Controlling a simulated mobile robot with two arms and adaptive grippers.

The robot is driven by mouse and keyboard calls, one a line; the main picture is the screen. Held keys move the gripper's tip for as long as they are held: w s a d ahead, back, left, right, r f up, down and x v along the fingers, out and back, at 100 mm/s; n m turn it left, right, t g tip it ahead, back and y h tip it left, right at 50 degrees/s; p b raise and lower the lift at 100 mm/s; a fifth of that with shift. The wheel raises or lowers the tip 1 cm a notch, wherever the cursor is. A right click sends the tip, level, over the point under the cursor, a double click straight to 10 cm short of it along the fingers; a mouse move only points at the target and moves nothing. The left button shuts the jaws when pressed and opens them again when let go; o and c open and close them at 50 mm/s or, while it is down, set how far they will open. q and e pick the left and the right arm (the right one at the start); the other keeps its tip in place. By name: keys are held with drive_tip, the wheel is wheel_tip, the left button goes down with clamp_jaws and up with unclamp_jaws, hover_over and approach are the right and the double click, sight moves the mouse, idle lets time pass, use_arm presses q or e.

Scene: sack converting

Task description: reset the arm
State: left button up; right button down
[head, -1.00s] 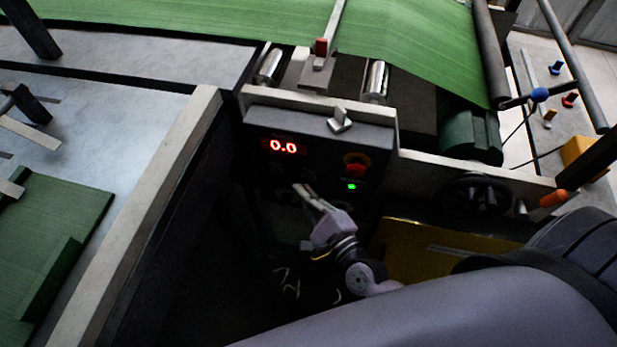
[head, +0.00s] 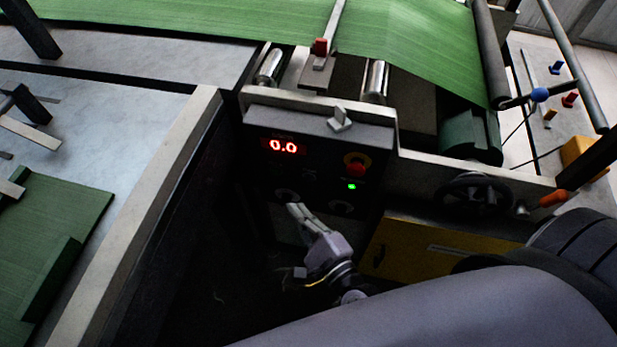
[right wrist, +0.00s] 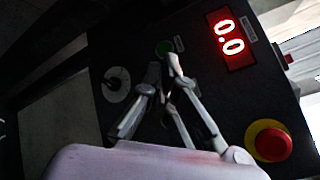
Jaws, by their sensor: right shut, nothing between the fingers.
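My right gripper (head: 296,210) is shut and empty in front of the lower part of a dark control panel (head: 325,165). In the right wrist view its fingers (right wrist: 163,66) come together at the tips, in front of the panel face. I cannot tell whether the tips touch the panel. My right arm comes in from the lower right of the head view. My left gripper is not in view.
The panel carries a red display (head: 283,146) reading 0.0, a red stop button (head: 355,167), a green light (head: 351,186) and knobs. A handwheel (head: 473,196) and a yellow box (head: 428,250) lie right. Green web (head: 410,40) runs above; green sheets (head: 60,235) lie left.

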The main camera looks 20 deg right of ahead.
idle(0.6)
drive_tip(key=s+d+f+n+g, duration=0.15)
drive_tip(key=f+n, duration=0.25)
drive_tip(key=f, duration=0.5)
drive_tip(key=s+d+f+n+g, duration=0.1)
drive_tip(key=s+f+n+g, duration=0.3)
drive_tip(key=f, duration=0.5)
drive_tip(key=s+d+f+n+g, duration=0.1)
drive_tip(key=f+n+g, duration=0.1)
drive_tip(key=f+n, duration=0.5)
drive_tip(key=s+d+f+n+g+h, duration=0.1)
drive_tip(key=s+d+f+n+g, duration=0.3)
drive_tip(key=s+f, duration=0.6)
drive_tip(key=s+d+f+n+g+h, duration=0.2)
drive_tip(key=s+d+f+n+g, duration=0.2)
drive_tip(key=s+f+n, duration=0.3)
drive_tip(key=s+d+f, duration=0.1)
drive_tip(key=s+f, duration=0.2)
drive_tip(key=s, duration=0.3)
drive_tip(key=shift+s+d+h, duration=0.15)
drive_tip(key=shift+d+h, duration=0.15)
